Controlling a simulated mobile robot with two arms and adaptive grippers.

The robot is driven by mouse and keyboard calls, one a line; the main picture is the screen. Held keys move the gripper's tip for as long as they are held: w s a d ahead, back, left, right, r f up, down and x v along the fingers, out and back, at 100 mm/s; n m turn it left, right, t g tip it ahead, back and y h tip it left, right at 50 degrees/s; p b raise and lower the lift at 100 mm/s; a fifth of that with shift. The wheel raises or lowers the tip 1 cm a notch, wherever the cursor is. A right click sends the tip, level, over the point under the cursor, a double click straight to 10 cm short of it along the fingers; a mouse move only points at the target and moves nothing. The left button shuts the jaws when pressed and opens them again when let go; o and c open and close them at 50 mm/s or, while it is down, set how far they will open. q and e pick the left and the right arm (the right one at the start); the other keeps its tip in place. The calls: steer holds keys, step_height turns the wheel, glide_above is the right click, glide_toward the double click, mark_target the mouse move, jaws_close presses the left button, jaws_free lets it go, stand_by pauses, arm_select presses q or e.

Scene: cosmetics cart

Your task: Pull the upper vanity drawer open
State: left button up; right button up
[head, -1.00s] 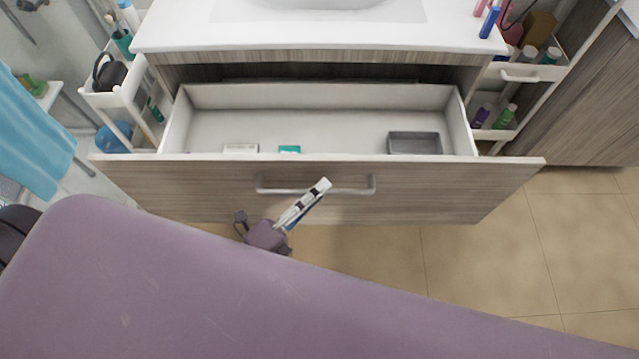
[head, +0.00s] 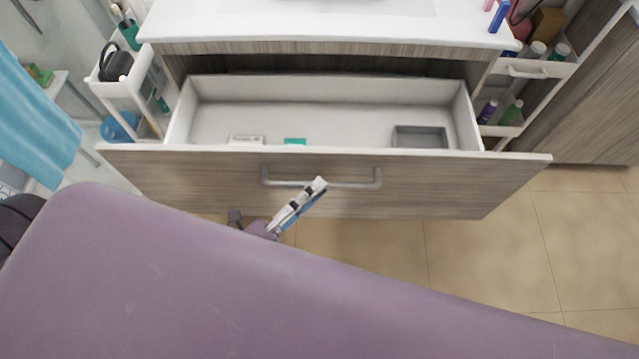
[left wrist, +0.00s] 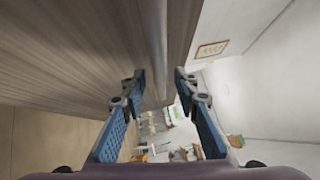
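The upper vanity drawer (head: 330,198) stands pulled out, its inside open to view below the white countertop. Its grey bar handle (head: 372,178) is on the wood-grain front. My left gripper (head: 319,184) is at the middle of the handle, in front of the drawer. In the left wrist view, the two blue-padded fingers (left wrist: 160,80) are apart, and the handle bar (left wrist: 156,35) runs between the fingertips with a gap on each side. The gripper is open and holds nothing. My right gripper is not in view.
The drawer holds a grey tray (head: 419,137), a white box (head: 246,140) and a teal item (head: 295,141). White carts with bottles stand left (head: 122,88) and right (head: 540,69) of the vanity. Tiled floor (head: 480,260) is clear at right.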

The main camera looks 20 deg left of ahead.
arm_select(q)
steer(key=v, duration=1)
steer(key=shift+a, duration=0.25)
steer(key=shift+a, duration=0.1)
steer(key=a+f+n+g+y, duration=0.3)
steer(key=f+n, duration=0.4)
steer(key=f, duration=0.7)
steer(key=a+f+n+g+y, duration=0.1)
steer(key=f+n+g+y, duration=0.4)
steer(key=f, duration=0.8)
steer(key=s+a+f+n+g+y, duration=0.1)
steer(key=s+f+n+g, duration=0.7)
steer(key=s+f, duration=1.1)
steer(key=s+a+n, duration=0.1)
steer(key=n, duration=0.2)
steer(key=shift+a+f+y, duration=0.2)
steer(key=shift+a+y, duration=0.1)
steer(key=shift+a, duration=0.1)
